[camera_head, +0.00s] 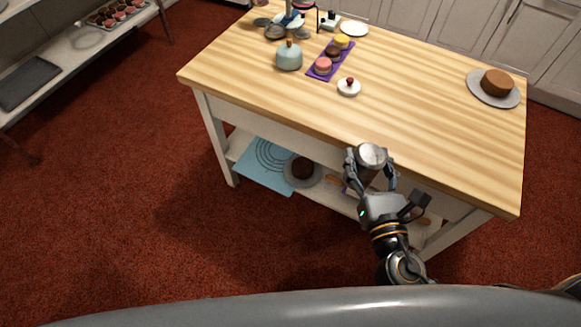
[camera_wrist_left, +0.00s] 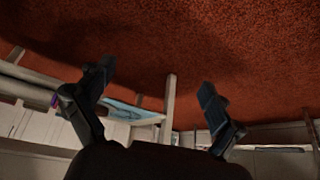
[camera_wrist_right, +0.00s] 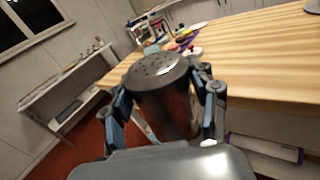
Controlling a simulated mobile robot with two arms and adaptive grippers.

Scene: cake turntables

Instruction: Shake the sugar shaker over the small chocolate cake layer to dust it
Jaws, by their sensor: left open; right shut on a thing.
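My right gripper (camera_head: 371,170) is shut on the sugar shaker (camera_head: 371,155), a metal cylinder with a holed lid, held upright by the front edge of the table. The shaker's perforated top also shows in the right wrist view (camera_wrist_right: 160,70). A small brown cake layer (camera_head: 497,82) sits on a grey plate (camera_head: 480,93) at the table's right end, well apart from the shaker. A darker round cake (camera_head: 303,168) sits on a plate on the lower shelf. My left gripper (camera_wrist_left: 157,90) is open and empty over the red floor, outside the head view.
The wooden tabletop (camera_head: 420,110) is clear between shaker and brown cake. A blue-grey domed jar (camera_head: 289,56), a purple tray (camera_head: 318,72) of small cakes and a white lidded pot (camera_head: 349,87) stand left. A blue mat (camera_head: 262,172) lies on the lower shelf.

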